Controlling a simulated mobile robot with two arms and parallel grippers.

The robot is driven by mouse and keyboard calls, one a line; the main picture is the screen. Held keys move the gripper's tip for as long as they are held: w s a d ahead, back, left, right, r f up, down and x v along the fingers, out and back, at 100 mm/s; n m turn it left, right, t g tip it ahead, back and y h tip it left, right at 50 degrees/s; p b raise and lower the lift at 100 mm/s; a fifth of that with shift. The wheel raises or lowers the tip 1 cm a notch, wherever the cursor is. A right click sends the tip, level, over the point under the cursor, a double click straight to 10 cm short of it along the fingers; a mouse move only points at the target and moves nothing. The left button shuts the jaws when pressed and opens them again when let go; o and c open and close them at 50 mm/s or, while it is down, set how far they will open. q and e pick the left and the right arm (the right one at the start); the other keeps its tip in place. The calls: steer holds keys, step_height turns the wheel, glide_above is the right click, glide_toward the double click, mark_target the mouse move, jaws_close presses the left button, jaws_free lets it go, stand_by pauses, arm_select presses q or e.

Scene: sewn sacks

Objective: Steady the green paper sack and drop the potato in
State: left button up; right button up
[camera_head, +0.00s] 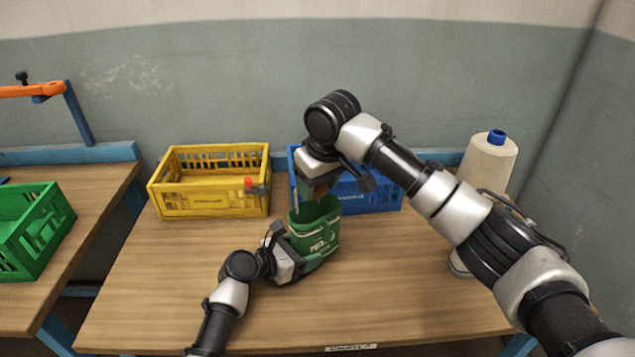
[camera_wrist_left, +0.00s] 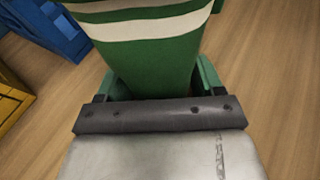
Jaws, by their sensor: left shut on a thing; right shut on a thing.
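The green paper sack (camera_head: 322,232) stands upright and open on the table, with white lettering on its front. My left gripper (camera_head: 312,260) is shut on the sack low on its near side. In the left wrist view the sack (camera_wrist_left: 150,55), with white bands, sits between the fingers of my left gripper (camera_wrist_left: 155,85). My right gripper (camera_head: 316,192) points down right over the sack's mouth. It is shut on the potato (camera_head: 321,188), of which only a small brown patch shows between the fingers. The inside of the sack is mostly hidden.
A yellow crate (camera_head: 210,200) stands at the back left, and a blue crate (camera_head: 372,197) is close behind the sack. A large thread cone (camera_head: 490,160) stands at the back right. A green crate (camera_head: 40,235) is on the left table.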

steer(key=shift+f, duration=0.15)
steer(key=shift+f, duration=2.1)
steer(key=o, duration=0.9)
steer(key=v, duration=1.2)
